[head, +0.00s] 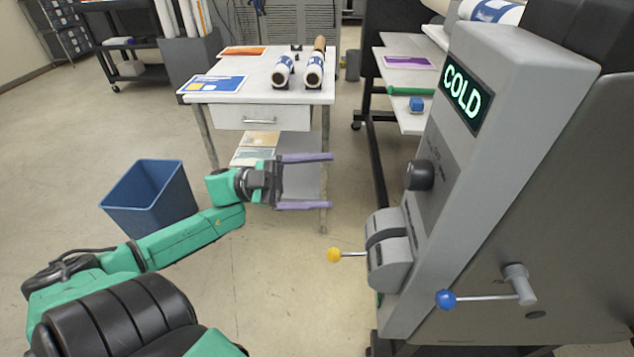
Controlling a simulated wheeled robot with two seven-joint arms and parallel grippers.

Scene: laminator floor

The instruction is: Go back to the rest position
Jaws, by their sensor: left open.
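My left gripper (305,181) shows in the middle of the head view, at the end of the green arm that comes in from the left. Its two purple fingers point right and stand wide apart, with nothing between them. It hangs in the air in front of the white table, left of the laminator, and appears clear of both. My right gripper is not in view. The grey laminator housing (447,150) on the right has a lit display (467,97) reading COLD, a black knob (420,175), a yellow-tipped lever (334,255) and a blue-tipped lever (446,299).
A white table (262,95) with a drawer holds rolls (314,70) and flat prints. A blue bin (150,198) stands on the floor at left. Behind the laminator housing is a white shelf (408,118) with a green item. Open floor lies between my left arm and the laminator.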

